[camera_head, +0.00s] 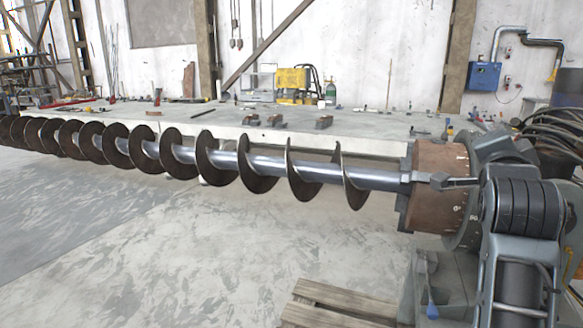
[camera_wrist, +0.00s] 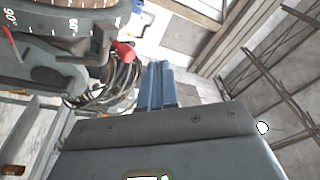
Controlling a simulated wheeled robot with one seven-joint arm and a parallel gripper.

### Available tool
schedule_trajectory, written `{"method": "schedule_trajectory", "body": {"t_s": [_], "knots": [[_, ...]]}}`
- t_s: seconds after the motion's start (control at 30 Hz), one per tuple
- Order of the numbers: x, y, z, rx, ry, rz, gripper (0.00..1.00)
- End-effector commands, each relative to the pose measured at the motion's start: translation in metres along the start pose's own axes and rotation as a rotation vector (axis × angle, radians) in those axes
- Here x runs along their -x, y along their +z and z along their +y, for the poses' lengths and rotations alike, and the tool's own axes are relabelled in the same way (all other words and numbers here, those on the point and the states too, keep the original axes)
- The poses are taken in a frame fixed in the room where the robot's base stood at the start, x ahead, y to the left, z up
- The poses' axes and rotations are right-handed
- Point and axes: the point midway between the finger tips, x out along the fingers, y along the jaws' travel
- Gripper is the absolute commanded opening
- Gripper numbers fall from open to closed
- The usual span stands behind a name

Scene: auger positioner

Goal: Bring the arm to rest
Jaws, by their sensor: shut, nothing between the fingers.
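My gripper (camera_wrist: 159,68) shows in the wrist view as two blue-grey fingers side by side beyond the grey wrist housing. It is shut and empty, and its tips appear to touch nothing. In the head view my arm's grey links and black ribbed joint fill the right foreground, and I cannot clearly make out the gripper there. The auger (camera_head: 264,163) lies level across the head view, its shaft running into the brown positioner drum (camera_head: 436,168) at the right. The positioner's degree scale also shows at the upper left of the wrist view (camera_wrist: 78,24).
A long pale bench (camera_head: 360,126) stands behind the auger, with a yellow machine (camera_head: 293,84) on it. Black cables (camera_head: 553,128) hang right of the positioner. A wooden pallet (camera_head: 335,306) lies on the floor at the front. The floor at the left front is clear.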

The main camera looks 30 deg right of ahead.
Motion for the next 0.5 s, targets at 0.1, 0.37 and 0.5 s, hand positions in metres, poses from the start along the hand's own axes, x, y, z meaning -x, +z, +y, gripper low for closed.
{"method": "schedule_trajectory", "body": {"t_s": [0.1, 0.37, 0.5], "knots": [[0.023, 0.029, 0.010, 0.175, -0.081, -0.071, 0.00], [0.086, 0.086, 0.040, 0.484, -0.260, -0.233, 0.00], [0.129, 0.110, 0.062, 0.617, -0.353, -0.324, 0.00]]}}
